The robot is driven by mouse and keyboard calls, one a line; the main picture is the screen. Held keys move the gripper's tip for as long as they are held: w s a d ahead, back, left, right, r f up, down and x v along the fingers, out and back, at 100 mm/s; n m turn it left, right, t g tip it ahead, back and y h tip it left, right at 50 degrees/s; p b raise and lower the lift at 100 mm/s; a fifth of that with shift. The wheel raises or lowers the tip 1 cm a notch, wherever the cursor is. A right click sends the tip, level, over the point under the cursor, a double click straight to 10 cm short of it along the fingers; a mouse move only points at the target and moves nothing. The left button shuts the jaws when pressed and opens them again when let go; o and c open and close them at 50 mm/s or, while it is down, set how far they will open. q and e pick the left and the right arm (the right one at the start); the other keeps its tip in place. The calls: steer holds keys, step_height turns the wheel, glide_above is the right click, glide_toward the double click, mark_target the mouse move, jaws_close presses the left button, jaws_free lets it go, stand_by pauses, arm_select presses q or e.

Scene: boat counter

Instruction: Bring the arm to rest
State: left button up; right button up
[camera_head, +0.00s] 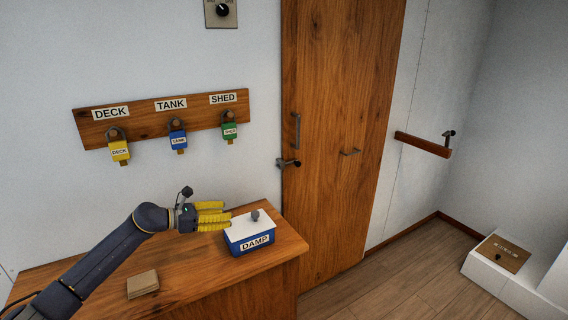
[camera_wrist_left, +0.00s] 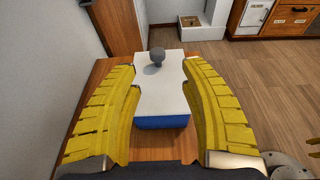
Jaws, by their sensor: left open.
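My left gripper (camera_head: 212,216) is open, with yellow fingers, low over the wooden counter at the left side of a blue box labelled DAMP. The DAMP box (camera_head: 250,238) has a white lid (camera_head: 243,226) with a round grey knob (camera_head: 255,215). In the left wrist view the open fingers (camera_wrist_left: 158,100) lie to either side of the white lid (camera_wrist_left: 160,98), with the knob (camera_wrist_left: 157,56) ahead of them. I cannot tell whether a finger touches the lid. The right gripper is not in the head view; a bit of yellow shows at the right edge of the wrist view.
A tan block (camera_head: 142,284) lies on the counter (camera_head: 200,285). A wall board (camera_head: 150,125) holds yellow, blue and green padlocked tags under DECK, TANK and SHED. A wooden door (camera_head: 340,130) with handles stands behind. A white bench (camera_head: 500,285) is at lower right. The floor between is clear.

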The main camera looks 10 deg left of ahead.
arm_select(q)
steer(key=s+d+f+n+t+y, duration=0.2)
steer(key=s+d+n+t, duration=0.6)
steer(key=n, duration=0.5)
steer(key=s+a+f+n+g+y, duration=0.3)
steer(key=s+f+n+y, duration=0.2)
steer(key=s+f+n, duration=0.5)
steer(key=s+a+f+n+g+y, duration=0.35)
steer(key=s+n, duration=0.35)
steer(key=s, duration=0.7)
steer(key=s+a+f+n+g+y, duration=0.2)
steer(key=s+f+n+g+y, duration=0.3)
steer(key=s+n, duration=0.55)
steer(key=s+d+f+g+h, duration=0.1)
steer(key=s+d+f, duration=0.1)
steer(key=f, duration=0.9)
steer(key=s+d+f+m+h, duration=0.1)
steer(key=d+f, duration=0.1)
steer(key=f, duration=0.9)
steer(key=s+d+f+g, duration=0.1)
steer(key=s+d+f, duration=0.1)
steer(key=f, duration=0.9)
steer(key=s+f+n+g+h, duration=0.2)
steer(key=s+f, duration=1.7)
steer(key=s, duration=0.1)
steer(key=shift+s+f, duration=0.15)
steer(key=shift+f, duration=0.15)
